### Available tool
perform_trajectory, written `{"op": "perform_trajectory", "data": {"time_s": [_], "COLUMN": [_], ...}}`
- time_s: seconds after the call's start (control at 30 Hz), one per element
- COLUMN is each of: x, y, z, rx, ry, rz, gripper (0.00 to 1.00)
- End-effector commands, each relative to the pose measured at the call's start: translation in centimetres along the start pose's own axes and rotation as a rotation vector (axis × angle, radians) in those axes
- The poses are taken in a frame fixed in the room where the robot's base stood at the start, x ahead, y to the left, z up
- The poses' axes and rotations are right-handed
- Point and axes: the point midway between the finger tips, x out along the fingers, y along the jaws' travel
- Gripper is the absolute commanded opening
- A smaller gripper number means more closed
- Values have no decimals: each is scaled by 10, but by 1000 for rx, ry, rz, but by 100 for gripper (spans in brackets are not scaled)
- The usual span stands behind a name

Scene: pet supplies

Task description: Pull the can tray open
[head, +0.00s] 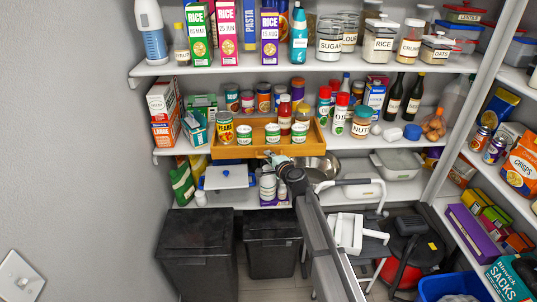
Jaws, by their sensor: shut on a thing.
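The can tray (232,153) is a shallow orange-brown wooden tray on the middle shelf of the back rack. Its front panel stands out a little past the shelf's front edge. A yellow PEAS can (225,129), smaller white-and-green cans (272,133) and a red bottle (285,116) stand in it. My gripper (271,156) is at the middle of the tray's front, shut on it. The gripper hides the exact spot it holds, so any handle there cannot be made out. My arm reaches up to it from below right.
The middle shelf (180,151) also holds boxes at left, jars behind the tray, and bottles at right. Below the tray, a metal bowl (318,166) and a pale lidded box (226,178) sit close to my gripper. Dark bins (198,245) and a white step stool (347,232) stand lower.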

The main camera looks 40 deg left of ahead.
Motion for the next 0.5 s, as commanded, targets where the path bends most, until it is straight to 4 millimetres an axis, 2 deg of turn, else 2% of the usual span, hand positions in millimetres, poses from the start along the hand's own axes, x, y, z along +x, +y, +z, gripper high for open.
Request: {"op": "perform_trajectory", "data": {"time_s": [0.03, 0.2, 0.5], "x": [-12, -29, -32], "y": [6, 9, 8], "z": [5, 12, 14], "rx": [-1, 0, 0], "ry": [-2, -2, -2], "rz": [0, 1, 1], "gripper": [0, 0, 0]}}
